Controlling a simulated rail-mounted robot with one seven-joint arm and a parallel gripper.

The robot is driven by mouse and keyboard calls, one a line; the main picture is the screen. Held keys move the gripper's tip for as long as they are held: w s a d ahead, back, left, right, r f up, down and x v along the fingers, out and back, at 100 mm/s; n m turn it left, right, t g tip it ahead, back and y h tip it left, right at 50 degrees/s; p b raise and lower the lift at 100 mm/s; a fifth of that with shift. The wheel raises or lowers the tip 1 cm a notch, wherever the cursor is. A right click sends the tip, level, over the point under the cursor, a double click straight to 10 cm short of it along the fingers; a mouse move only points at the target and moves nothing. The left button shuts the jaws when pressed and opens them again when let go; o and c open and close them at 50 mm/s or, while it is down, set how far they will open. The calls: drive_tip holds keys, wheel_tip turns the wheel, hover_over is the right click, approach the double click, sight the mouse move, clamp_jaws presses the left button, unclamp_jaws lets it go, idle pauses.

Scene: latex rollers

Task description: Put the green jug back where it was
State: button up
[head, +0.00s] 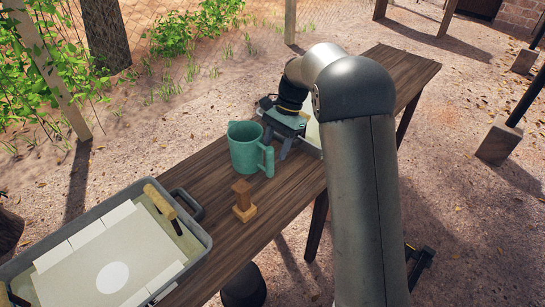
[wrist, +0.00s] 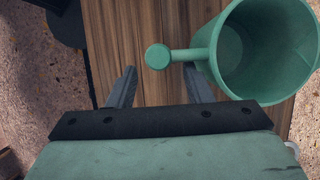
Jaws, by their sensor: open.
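The green jug (head: 246,150) stands upright on the wooden table, with its handle (head: 268,160) toward the right. In the wrist view, the jug (wrist: 262,50) fills the upper right and is seen from above; its inside looks empty. My gripper (head: 278,149) is beside the jug on its right, with its jaws apart. In the wrist view, the round end of the handle (wrist: 158,56) shows between and just beyond the tips of my open gripper (wrist: 159,72). I cannot tell whether the fingers touch the handle.
A small wooden block with a knob (head: 243,208) stands on the table (head: 288,195) in front of the jug. A grey tray (head: 202,238) holding pale sheets and a wooden-handled tool (head: 160,201) is at the left. My arm hides part of the table's right side.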

drive_tip(key=v, duration=0.8)
drive_tip(key=s+d+f+n+t+h, duration=0.1)
drive_tip(key=s+d+n, duration=0.1)
drive_tip(key=s, duration=0.9)
drive_tip(key=s+d+f+n+t+h, duration=0.1)
drive_tip(key=s+n, duration=0.3)
drive_tip(key=s, duration=0.7)
drive_tip(key=s+d+f+n+t+h, duration=0.1)
drive_tip(key=s+d+f+n, duration=0.2)
drive_tip(key=s, duration=0.8)
drive_tip(key=shift+d+f+n, duration=0.2)
drive_tip(key=shift+f+n, duration=0.05)
drive_tip(key=shift+n, duration=0.05)
